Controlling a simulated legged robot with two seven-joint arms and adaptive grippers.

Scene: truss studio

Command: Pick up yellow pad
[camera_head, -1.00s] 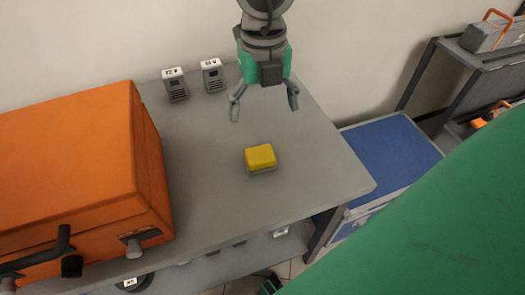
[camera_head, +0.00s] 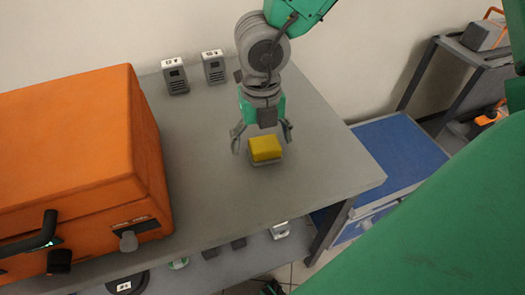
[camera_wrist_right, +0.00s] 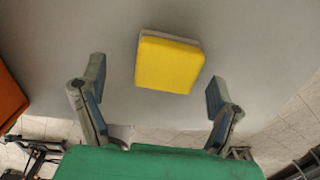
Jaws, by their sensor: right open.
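The yellow pad (camera_head: 265,148) has a pale base and lies on the grey table (camera_head: 215,185), right of the orange machine. My right gripper (camera_head: 263,146) is open above the pad, with a finger to each side of it in the head view. In the right wrist view the pad (camera_wrist_right: 169,63) sits ahead of and between the two spread fingertips (camera_wrist_right: 157,82), touching neither. My left gripper does not show.
A large orange machine (camera_head: 75,140) with a dark handle fills the table's left side. Two small grey devices (camera_head: 175,80) stand at the back by the wall. A blue-topped cabinet (camera_head: 400,150) is to the right. Bare table surrounds the pad.

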